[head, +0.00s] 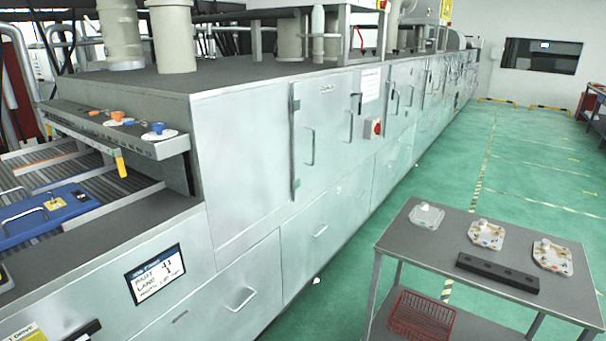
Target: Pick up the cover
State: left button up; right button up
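Three small light-grey castings stand on the grey top of a cart at the lower right. The left casting (427,215) is plain and has a raised knob. The middle casting (486,235) and the right casting (552,257) are wider plates with coloured spots and a raised knob each. I cannot tell for sure which of them is the cover. Neither of my grippers shows in the head view, and nothing is seen touching the castings.
A black bar (497,272) lies in front of the castings on the cart (415,240). A red wire basket (422,318) sits on its lower shelf. A long grey machine (240,150) fills the left and middle. Green floor (520,165) is open behind the cart.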

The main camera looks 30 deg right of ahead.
aim_at(481, 233)
jog(key=z, duration=2.1)
jog(key=i+l+z, duration=0.7)
jog(key=l+z, duration=0.15)
jog(key=i+l+z, duration=0.4)
jog(key=i+z, duration=0.35)
jog(key=i, duration=0.8)
jog(key=i+u, duration=0.7)
jog(key=i+l+u, duration=0.3)
jog(key=j, duration=0.1)
